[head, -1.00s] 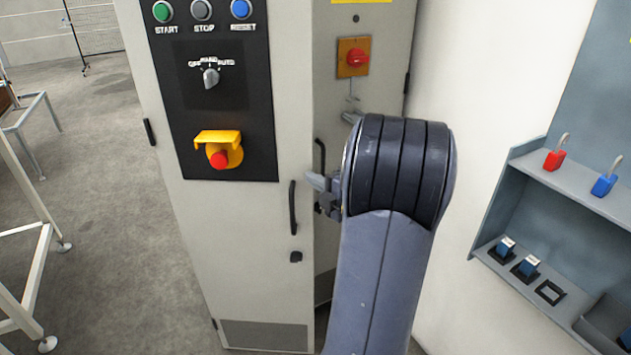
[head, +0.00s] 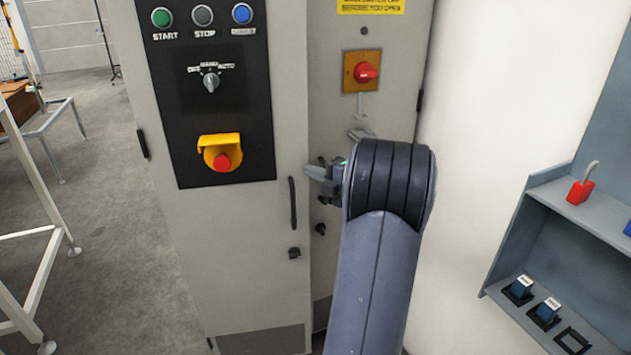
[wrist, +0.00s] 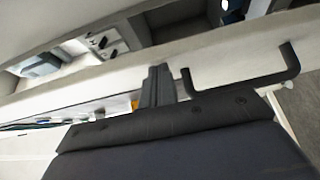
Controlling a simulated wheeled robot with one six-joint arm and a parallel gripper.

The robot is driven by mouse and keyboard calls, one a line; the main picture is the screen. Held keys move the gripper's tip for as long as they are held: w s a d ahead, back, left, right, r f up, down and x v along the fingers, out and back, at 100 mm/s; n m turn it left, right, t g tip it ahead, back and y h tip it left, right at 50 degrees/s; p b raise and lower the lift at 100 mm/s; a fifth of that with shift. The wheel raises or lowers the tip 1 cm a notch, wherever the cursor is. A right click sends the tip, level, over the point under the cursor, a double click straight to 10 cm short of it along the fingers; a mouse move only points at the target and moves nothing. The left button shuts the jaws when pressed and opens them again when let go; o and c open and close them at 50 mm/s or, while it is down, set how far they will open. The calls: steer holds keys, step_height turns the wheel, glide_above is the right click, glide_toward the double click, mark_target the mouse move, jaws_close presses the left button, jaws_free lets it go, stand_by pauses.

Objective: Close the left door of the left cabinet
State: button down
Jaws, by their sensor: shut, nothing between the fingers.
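The left cabinet's left door (head: 228,275) carries a black control panel (head: 215,110) and a black bar handle (head: 293,203). Its free edge appears to stand slightly proud of the right door (head: 345,28), which has a red rotary switch (head: 366,72). My gripper (head: 312,172) is shut and empty, just right of and above the left door's handle, close to its free edge. In the wrist view, the gripper (wrist: 158,72) points at a pale door surface beside a black handle (wrist: 245,82). I cannot tell whether the fingertips touch the door.
A grey wall shelf (head: 555,195) with padlocks and small devices stands at the right, beyond a white wall. White metal frames (head: 45,240) stand on the floor at the left. The floor between them and the cabinet is clear.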

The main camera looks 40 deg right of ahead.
steer(key=w+d, duration=0.2)
steer(key=w, duration=0.1)
steer(key=w+d, duration=0.1)
steer(key=shift+w, duration=0.2)
steer(key=shift+s, duration=0.15)
